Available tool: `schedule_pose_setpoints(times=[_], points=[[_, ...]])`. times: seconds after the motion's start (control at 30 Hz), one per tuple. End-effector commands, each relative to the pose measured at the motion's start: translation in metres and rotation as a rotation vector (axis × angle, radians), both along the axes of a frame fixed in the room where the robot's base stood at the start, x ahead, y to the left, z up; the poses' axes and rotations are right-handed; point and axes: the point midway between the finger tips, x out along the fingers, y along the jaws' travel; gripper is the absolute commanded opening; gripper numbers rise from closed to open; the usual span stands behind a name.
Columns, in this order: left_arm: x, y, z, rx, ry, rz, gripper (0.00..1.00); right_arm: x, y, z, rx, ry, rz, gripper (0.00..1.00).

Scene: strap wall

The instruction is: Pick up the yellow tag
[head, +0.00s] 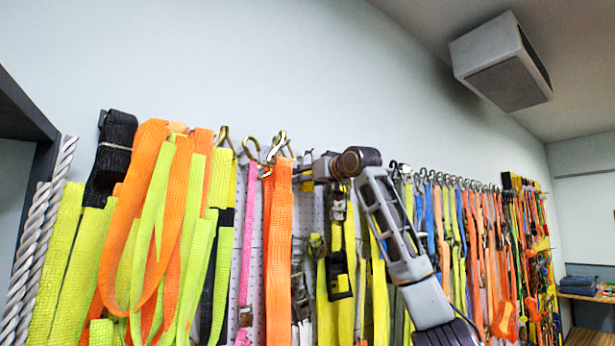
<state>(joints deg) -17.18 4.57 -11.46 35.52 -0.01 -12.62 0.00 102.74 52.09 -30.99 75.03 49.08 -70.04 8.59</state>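No separate yellow tag can be made out. Several yellow straps hang on the wall, one yellow strap (348,250) below my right wrist and others among the far straps. My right arm reaches up from the lower right, and its gripper (272,160) points left at the metal hooks above a wide orange strap (278,250). Its fingers are small and blend with the hooks, so I cannot tell whether they are open or hold anything. My arm hides part of the straps behind it. My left gripper is not in view.
Straps hang close together along the pegboard wall, with green and orange webbing (150,230) at the left and a pink strap (247,255) left of the orange one. A grey box (500,62) is at the ceiling. The wall above the hooks is bare.

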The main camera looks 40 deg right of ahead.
Motion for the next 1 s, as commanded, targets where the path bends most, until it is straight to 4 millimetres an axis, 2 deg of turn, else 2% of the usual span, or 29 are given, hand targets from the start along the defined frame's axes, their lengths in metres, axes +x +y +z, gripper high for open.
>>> schedule_pose_setpoints(times=[0.03, 0.27, 0.67, 1.0], points=[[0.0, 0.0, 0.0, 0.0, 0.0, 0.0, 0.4, 0.0, 0.0, 0.0, 0.0, 0.0, 0.0, 0.4], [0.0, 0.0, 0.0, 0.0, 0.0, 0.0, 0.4, 0.0, 0.0, 0.0, 0.0, 0.0, 0.0, 0.11], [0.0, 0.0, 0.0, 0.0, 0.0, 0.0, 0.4, 0.0, 0.0, 0.002, 0.001, -0.001, 0.0, 0.1], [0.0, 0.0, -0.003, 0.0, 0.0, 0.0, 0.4, 0.0, 0.001, 0.017, 0.001, -0.002, 0.002, 0.1]])
